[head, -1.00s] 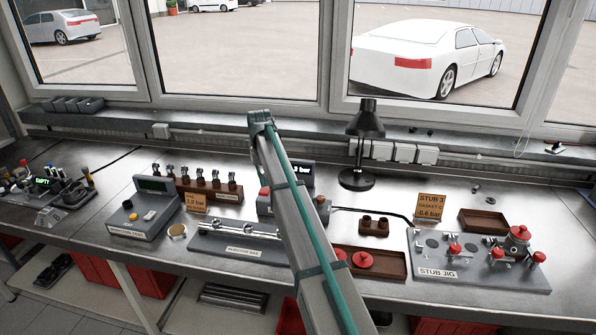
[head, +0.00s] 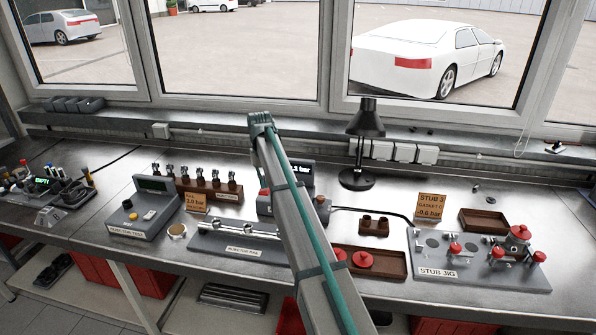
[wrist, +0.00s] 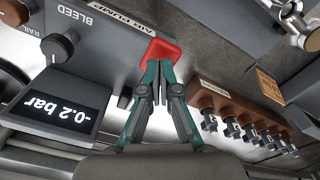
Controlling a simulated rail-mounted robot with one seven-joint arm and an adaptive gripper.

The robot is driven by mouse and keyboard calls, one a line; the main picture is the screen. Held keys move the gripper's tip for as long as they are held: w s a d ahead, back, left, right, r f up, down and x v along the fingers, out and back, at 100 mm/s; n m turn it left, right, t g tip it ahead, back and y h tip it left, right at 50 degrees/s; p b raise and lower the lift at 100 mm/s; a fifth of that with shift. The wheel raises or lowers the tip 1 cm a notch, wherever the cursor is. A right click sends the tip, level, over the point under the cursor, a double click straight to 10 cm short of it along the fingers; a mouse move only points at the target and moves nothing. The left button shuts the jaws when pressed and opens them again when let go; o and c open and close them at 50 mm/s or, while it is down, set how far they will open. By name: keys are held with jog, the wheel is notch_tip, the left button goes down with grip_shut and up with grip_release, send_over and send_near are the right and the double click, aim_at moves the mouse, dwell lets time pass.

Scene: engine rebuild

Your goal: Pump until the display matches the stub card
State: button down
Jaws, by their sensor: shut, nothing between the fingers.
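The stub card (head: 431,207) stands behind the stub jig at the right in the head view and reads STUB 3, GASKET C, -0.6 bar. The display (wrist: 65,108) reads -0.2 bar, upside down in the wrist view. In the head view the display (head: 301,172) is mostly behind my arm. The red pump button (wrist: 162,50) is on the grey unit labelled AIR PUMP. My gripper (wrist: 160,72) is shut and empty, its fingertips at the red button; they appear to touch it. My arm hides the gripper in the head view.
A dark BLEED knob (wrist: 58,47) sits beside the display. A rack of injectors (wrist: 235,115) stands close to the gripper. The stub jig (head: 470,265), a brown tray with red parts (head: 398,262) and a black lamp (head: 366,130) are to the right.

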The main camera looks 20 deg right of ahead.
aim_at(264, 190)
jog(key=shift+f+b, duration=0.5)
jog(key=shift+f, duration=1.4)
jog(key=shift+r+p, duration=1.25)
jog(key=shift+r, duration=1)
